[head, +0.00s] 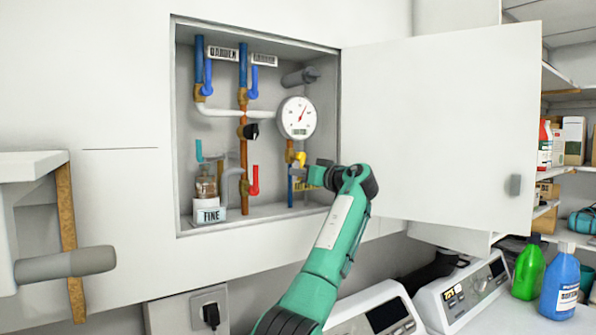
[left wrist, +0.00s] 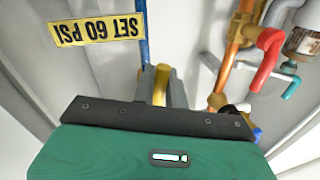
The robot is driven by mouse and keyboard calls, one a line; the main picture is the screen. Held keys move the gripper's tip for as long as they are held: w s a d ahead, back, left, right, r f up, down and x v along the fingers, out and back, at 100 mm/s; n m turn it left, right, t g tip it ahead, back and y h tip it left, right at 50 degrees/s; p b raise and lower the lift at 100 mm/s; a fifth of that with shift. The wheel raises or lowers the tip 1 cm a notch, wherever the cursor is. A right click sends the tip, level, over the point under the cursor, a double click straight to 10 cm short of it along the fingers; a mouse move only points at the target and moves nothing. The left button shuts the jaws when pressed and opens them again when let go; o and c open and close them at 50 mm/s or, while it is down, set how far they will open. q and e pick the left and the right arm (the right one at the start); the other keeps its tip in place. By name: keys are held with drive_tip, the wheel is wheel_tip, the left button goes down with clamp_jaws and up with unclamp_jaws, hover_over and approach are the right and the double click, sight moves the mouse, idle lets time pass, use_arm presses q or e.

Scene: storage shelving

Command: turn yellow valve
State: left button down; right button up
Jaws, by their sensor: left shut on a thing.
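The yellow valve (head: 301,158) is in the open wall cabinet, below the round white gauge on the right-hand pipe. My left gripper (head: 306,174) reaches in from below right and is shut on its yellow handle. In the left wrist view the yellow handle (left wrist: 161,84) stands between the two grey fingers of the left gripper (left wrist: 162,88). The fingers hide part of the handle and the valve body. My right gripper is not in view.
A red valve handle (head: 254,180), a black knob (head: 251,131) and blue handles (head: 253,82) share the cabinet. A "FINE" container (head: 208,214) stands at its lower left. The white cabinet door (head: 440,120) is swung open to the right. Bottles (head: 561,283) stand lower right.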

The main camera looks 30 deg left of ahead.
use_arm(q)
drive_tip(key=shift+w+d+n+p, duration=0.15)
drive_tip(key=shift+w+n+p, duration=0.25)
drive_tip(key=shift+n, duration=0.6)
drive_tip(key=shift+f, duration=0.1)
drive_tip(key=c, duration=1.5)
unclamp_jaws()
drive_tip(key=s+d+b, duration=0.1)
drive_tip(key=d, duration=0.3)
drive_tip(key=d+b, duration=0.2)
drive_tip(key=d, duration=0.3)
drive_tip(key=s+d+b, duration=0.1)
drive_tip(key=d+b, duration=0.1)
drive_tip(key=d, duration=0.2)
drive_tip(key=shift+s+d, duration=0.3)
drive_tip(key=shift+d, duration=0.05)
